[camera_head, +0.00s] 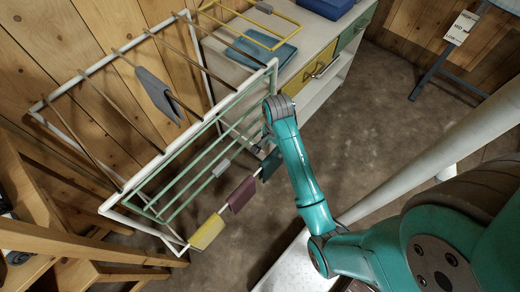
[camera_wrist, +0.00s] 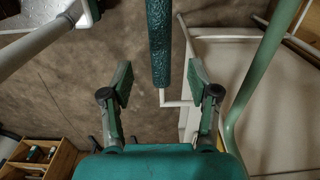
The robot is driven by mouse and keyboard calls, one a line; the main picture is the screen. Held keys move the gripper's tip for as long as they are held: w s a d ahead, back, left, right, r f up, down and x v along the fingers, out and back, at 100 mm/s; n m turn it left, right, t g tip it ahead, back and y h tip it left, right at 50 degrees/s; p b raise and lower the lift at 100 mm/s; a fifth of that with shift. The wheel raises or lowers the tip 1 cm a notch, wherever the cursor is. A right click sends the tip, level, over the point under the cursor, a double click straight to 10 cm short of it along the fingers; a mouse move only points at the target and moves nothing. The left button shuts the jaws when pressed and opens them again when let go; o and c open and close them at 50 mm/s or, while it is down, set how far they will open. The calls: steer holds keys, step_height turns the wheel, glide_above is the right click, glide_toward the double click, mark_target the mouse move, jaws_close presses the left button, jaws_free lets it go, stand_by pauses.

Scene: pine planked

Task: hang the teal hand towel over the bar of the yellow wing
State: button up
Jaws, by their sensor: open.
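The teal hand towel (camera_head: 270,164) hangs over the white front bar of the drying rack, at the end of a row of cloths. In the wrist view the towel (camera_wrist: 159,42) is a textured teal strip, its near end between my fingers with a gap on each side. My gripper (camera_wrist: 160,80) is open and empty. In the head view my gripper (camera_head: 259,146) is beside the towel, partly hidden by my wrist. The yellow wing (camera_head: 283,17) is a thin yellow frame at the rack's far end, over the counter.
The green wing (camera_head: 158,212) lies beside the front bar; its tube (camera_wrist: 262,75) passes right of my gripper. A maroon cloth (camera_head: 243,193) and yellow cloth (camera_head: 207,232) share the bar. A grey cloth (camera_head: 157,92) hangs on the rack. A blue-teal flat item (camera_head: 262,54) is under the yellow wing.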

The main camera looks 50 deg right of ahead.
mark_target(272, 160)
steer(key=shift+f, duration=0.45)
step_height(272, 160, down, 10)
steer(key=shift+r, duration=0.1)
steer(key=shift+c, duration=0.2)
